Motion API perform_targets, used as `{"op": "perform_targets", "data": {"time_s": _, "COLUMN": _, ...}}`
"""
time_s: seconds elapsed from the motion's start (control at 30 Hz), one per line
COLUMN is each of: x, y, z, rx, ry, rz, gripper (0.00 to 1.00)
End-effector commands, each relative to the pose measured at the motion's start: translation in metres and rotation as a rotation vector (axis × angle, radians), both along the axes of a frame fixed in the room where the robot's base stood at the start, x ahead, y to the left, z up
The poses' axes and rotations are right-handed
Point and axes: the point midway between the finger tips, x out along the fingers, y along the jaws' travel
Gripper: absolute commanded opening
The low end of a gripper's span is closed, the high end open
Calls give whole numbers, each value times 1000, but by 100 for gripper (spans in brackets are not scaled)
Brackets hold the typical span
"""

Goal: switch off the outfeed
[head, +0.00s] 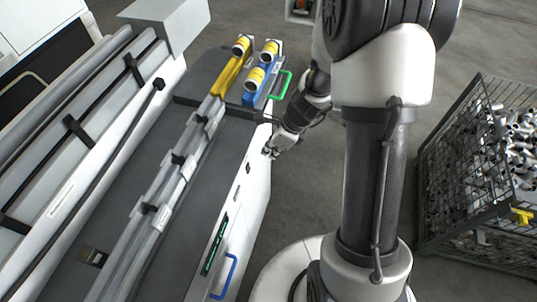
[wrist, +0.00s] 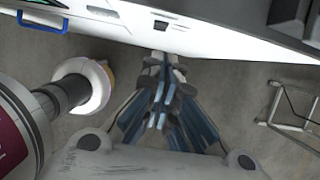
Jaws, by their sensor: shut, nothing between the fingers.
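The outfeed appears to be the long white-sided machine (head: 258,185) with a dark top. Its white side panel carries a small dark square fitting (head: 248,167), also in the wrist view (wrist: 160,27), perhaps a switch; its position cannot be read. My gripper (head: 268,152) is at this side panel. In the wrist view my gripper (wrist: 161,62) is shut and empty, its fingertips at the panel's lower edge; whether they touch it cannot be told.
A blue handle (head: 224,277) and a green strip (head: 214,246) are on the panel nearer the front. A green handle (head: 280,84) is beyond, near yellow and blue chutes (head: 231,75). A wire crate of metal parts (head: 465,168) stands right. Grey floor lies between.

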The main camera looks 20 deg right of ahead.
Motion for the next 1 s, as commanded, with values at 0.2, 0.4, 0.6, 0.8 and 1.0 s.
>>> {"op": "perform_targets", "data": {"time_s": 0.2, "x": -2, "y": -2, "z": 19, "rx": -1, "ry": 1, "rz": 0, "gripper": 0}}
{"op": "perform_targets", "data": {"time_s": 0.4, "x": -2, "y": -2, "z": 19, "rx": 0, "ry": 2, "rz": -1, "gripper": 0}}
{"op": "perform_targets", "data": {"time_s": 0.6, "x": -2, "y": -2, "z": 19, "rx": 0, "ry": 1, "rz": 0, "gripper": 0}}
{"op": "perform_targets", "data": {"time_s": 0.8, "x": -2, "y": -2, "z": 20, "rx": -1, "ry": -2, "rz": 6, "gripper": 0}}
{"op": "perform_targets", "data": {"time_s": 1.0, "x": -9, "y": 13, "z": 49, "rx": -53, "ry": -96, "rz": 231, "gripper": 0}}
